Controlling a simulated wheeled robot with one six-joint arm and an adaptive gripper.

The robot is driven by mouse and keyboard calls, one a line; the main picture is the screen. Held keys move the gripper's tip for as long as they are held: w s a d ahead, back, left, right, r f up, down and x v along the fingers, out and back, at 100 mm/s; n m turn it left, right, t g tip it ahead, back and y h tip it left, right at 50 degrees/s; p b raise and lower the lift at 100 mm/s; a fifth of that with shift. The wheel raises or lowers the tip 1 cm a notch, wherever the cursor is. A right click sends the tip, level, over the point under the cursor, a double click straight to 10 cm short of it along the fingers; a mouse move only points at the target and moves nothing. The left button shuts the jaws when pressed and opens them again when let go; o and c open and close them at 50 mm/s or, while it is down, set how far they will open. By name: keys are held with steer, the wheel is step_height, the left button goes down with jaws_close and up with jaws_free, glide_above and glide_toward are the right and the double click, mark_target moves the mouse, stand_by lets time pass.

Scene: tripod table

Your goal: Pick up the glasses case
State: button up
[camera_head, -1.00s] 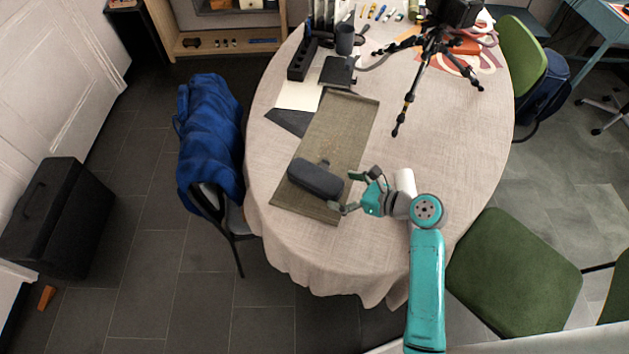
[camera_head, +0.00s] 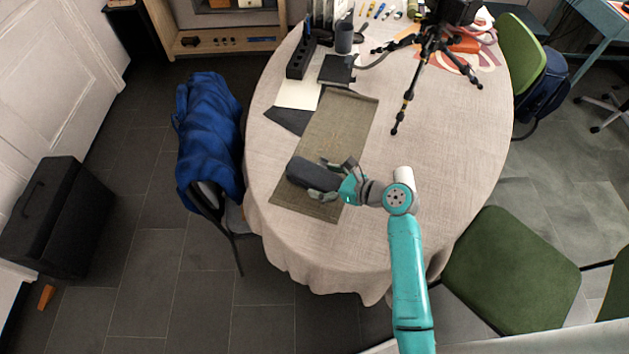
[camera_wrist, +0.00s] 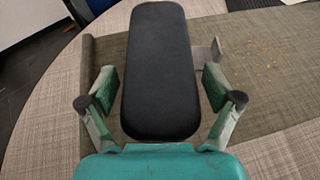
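The glasses case (camera_head: 308,175) is a dark grey, rounded oblong box lying on the olive-brown mat (camera_head: 342,124) near the left edge of the table. In the wrist view the case (camera_wrist: 160,70) runs lengthwise between the fingers of my gripper (camera_wrist: 160,95). A finger stands on each side of it, with a gap visible on both sides. In the head view my gripper (camera_head: 328,178) reaches in from the right, its fingers straddling the near end of the case. The gripper is open. A small light piece (camera_wrist: 207,53) shows beside the case, partly hidden by it.
A black tripod (camera_head: 428,65) stands on the table at the upper right. A dark mug (camera_head: 344,40), a power strip (camera_head: 299,60) and a black box (camera_head: 337,70) sit beyond the mat. A blue jacket (camera_head: 208,135) hangs over a chair at left. The table right of the mat is clear.

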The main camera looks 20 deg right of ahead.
steer(key=c, duration=1.1)
steer(key=shift+c, duration=0.5)
